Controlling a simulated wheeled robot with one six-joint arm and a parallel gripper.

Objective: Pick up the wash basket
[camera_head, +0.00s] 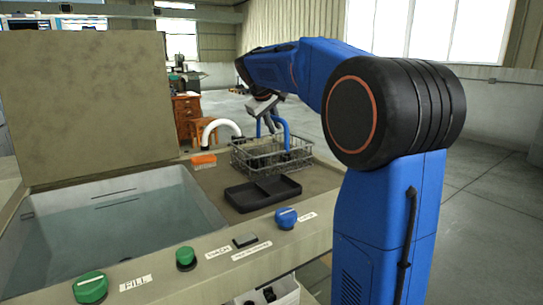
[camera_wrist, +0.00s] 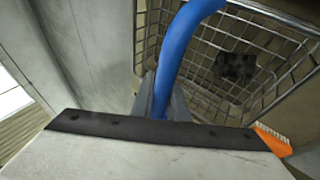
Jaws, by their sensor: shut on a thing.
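The wash basket (camera_head: 262,157) is a grey wire basket with a blue arched handle (camera_head: 281,128). It is at the back right of the washer's top, behind the black tray, and looks upright. I cannot tell whether it touches the surface. My gripper (camera_head: 268,112) is above the basket and shut on the blue handle. In the wrist view the handle (camera_wrist: 180,50) runs up from between the jaws (camera_wrist: 162,105), and the wire basket (camera_wrist: 290,78) lies beyond. A dark object (camera_wrist: 236,68) is inside the basket. The jaws partly hide the handle's grip point.
A black divided tray (camera_head: 262,193) sits in front of the basket. An orange brush (camera_head: 203,160) and a white curved spout (camera_head: 222,126) are to its left. The open water tank (camera_head: 110,232) with its raised lid (camera_head: 85,105) fills the left. Knobs line the front panel.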

